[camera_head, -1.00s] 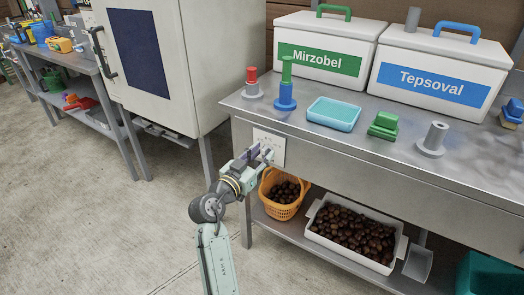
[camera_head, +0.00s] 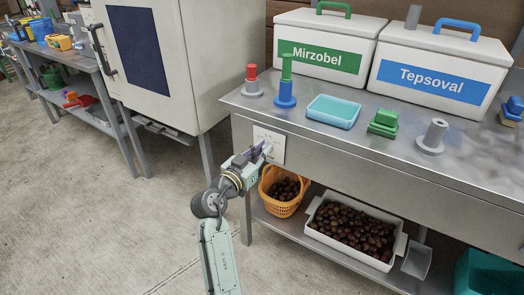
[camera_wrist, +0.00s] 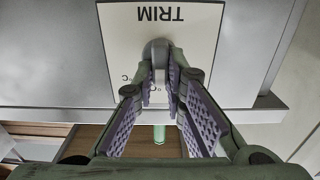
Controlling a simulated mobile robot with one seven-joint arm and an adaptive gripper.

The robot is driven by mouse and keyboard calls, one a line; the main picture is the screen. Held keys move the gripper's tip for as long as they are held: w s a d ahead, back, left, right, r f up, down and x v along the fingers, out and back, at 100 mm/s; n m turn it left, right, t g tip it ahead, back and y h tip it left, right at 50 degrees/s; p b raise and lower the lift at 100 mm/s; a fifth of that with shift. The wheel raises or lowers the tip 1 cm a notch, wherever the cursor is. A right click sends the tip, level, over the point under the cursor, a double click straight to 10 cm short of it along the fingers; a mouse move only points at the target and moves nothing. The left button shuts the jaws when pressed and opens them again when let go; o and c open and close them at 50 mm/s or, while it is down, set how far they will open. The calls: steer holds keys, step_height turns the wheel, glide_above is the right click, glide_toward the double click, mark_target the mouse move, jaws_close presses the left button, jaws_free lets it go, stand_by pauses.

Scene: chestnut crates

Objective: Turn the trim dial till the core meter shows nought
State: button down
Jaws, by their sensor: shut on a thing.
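The trim panel (camera_head: 278,150) is a pale plate on the front face of the steel bench; in the wrist view it shows upside down with the word TRIM (camera_wrist: 160,14). The trim dial (camera_wrist: 158,50) is a grey knob standing out from the plate. My gripper (camera_wrist: 160,72) is shut on the dial, one purple padded finger on each side. In the head view my gripper (camera_head: 264,148) reaches the panel and hides most of the dial. The marks on the plate are partly hidden and too small to read. I cannot make out a core meter reading.
Under the panel, an orange basket (camera_head: 267,187) and a white crate (camera_head: 312,232) of chestnuts stand on the lower shelf. A blue tray (camera_head: 334,111), coloured pegs and two white boxes labelled Mirzobel (camera_head: 300,85) and Tepsoval (camera_head: 400,95) stand on the bench. Floor to the left is clear.

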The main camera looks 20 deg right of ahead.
steer(key=shift+s+d+m+b, duration=0.15)
steer(key=shift+m+b, duration=2.45)
steer(key=shift+b, duration=2.7)
steer(key=c, duration=1.6)
jaws_free()
steer(key=shift+d+f, duration=0.1)
steer(key=shift+d, duration=0.05)
steer(key=shift+c, duration=0.2)
steer(key=v, duration=1.2)
